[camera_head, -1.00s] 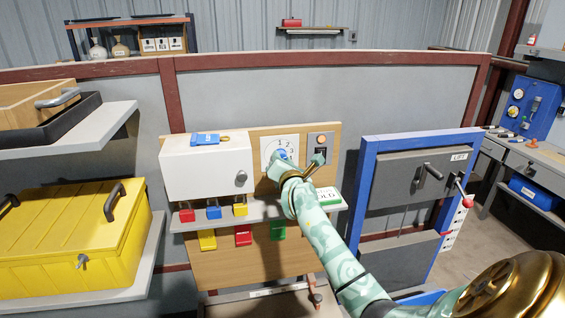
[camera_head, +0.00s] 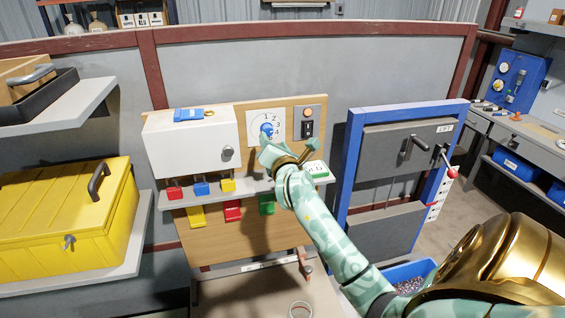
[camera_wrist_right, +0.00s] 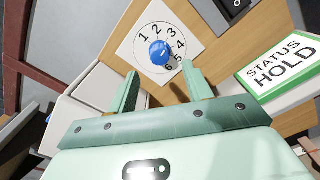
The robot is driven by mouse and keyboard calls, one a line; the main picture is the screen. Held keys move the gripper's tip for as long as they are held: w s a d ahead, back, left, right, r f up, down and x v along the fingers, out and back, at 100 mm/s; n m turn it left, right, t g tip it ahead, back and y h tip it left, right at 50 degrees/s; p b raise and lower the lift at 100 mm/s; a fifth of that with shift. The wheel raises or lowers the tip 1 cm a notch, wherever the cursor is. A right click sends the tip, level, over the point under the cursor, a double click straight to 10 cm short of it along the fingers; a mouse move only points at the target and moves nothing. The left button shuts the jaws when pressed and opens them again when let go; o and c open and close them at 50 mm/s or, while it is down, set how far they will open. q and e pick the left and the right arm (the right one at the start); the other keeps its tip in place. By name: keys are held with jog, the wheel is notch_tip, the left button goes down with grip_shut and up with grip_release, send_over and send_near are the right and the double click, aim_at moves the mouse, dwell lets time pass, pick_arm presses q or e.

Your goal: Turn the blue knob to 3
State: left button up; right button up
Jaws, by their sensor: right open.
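The blue knob (camera_head: 267,130) sits at the centre of a white dial plate (camera_head: 254,122) on the wooden board. In the right wrist view the blue knob (camera_wrist_right: 160,52) shows whole, with numbers 1 to 6 from upper left round to lower right. A small pale mark shows on the knob, but I cannot tell surely which number it points to. My right gripper (camera_head: 288,151) is just below and right of the knob. In the wrist view its open fingers (camera_wrist_right: 160,74) stand apart and empty, with the knob ahead between them. My left gripper is not in view.
A black switch (camera_head: 308,129) under an orange lamp is right of the dial. A green-and-white STATUS HOLD sign (camera_wrist_right: 279,66) stands on the shelf (camera_head: 240,187). A white box (camera_head: 190,146) is left of the dial. A blue-framed cabinet (camera_head: 345,190) stands at right.

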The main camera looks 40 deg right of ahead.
jog(key=b+v, duration=0.1)
jog(key=v, duration=0.9)
jog(key=shift+s, duration=0.25)
jog(key=shift+a, duration=0.1)
